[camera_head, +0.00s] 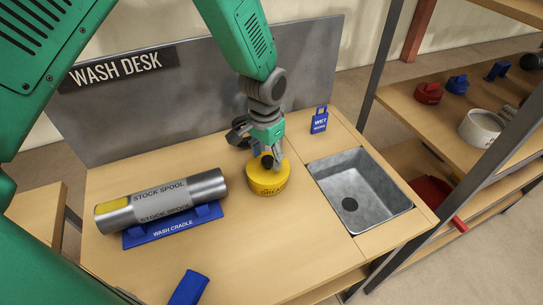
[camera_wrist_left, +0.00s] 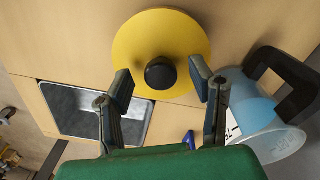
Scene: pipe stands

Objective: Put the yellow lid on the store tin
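The yellow lid (camera_head: 268,182) lies on the wash desk, left of the sink, with dark lettering on its side. In the left wrist view the lid (camera_wrist_left: 160,35) is a round yellow disc with a black knob (camera_wrist_left: 161,73). My left gripper (camera_head: 269,157) is right above the lid. In the wrist view its fingers (camera_wrist_left: 161,88) stand apart on either side of the knob, with gaps, holding nothing. My right gripper is not in view. I cannot identify the store tin for sure; a white round container (camera_head: 482,130) stands on the right shelf.
A steel stock spool (camera_head: 160,200) lies on a blue wash cradle (camera_head: 172,229) at left. The sink (camera_head: 358,195) is at right. A light blue vessel with a black handle (camera_wrist_left: 262,105) stands beside the lid. A blue tag (camera_head: 319,121) stands behind the sink.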

